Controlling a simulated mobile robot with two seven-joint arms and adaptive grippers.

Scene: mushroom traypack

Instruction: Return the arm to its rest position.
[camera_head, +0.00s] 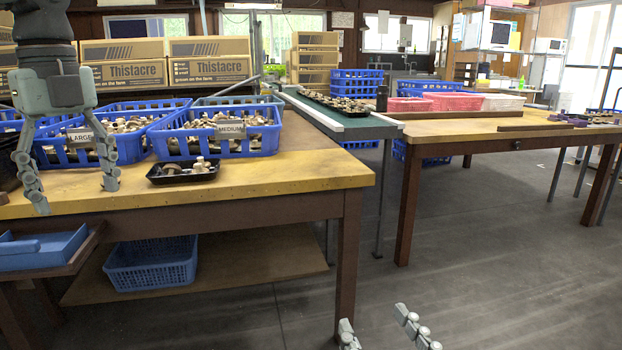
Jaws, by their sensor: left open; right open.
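My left gripper (68,185) hangs at the left over the front of the wooden table, fingers pointing down and spread apart, with nothing between them. It is in front of the blue crate labelled LARGE (128,148). My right gripper (378,338) shows only its fingertips at the bottom edge, low over the floor right of the table; they are apart and empty. The rest of the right arm is out of view. A black tray (184,178) holding several mushrooms sits near the table's front edge, right of my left gripper.
A blue crate labelled MEDIUM (232,149) holds mushrooms behind the tray. A blue bin (37,251) is at lower left; a blue basket (150,278) sits on the lower shelf. A conveyor (345,122) and second table (490,127) stand to the right. The floor (480,270) is clear.

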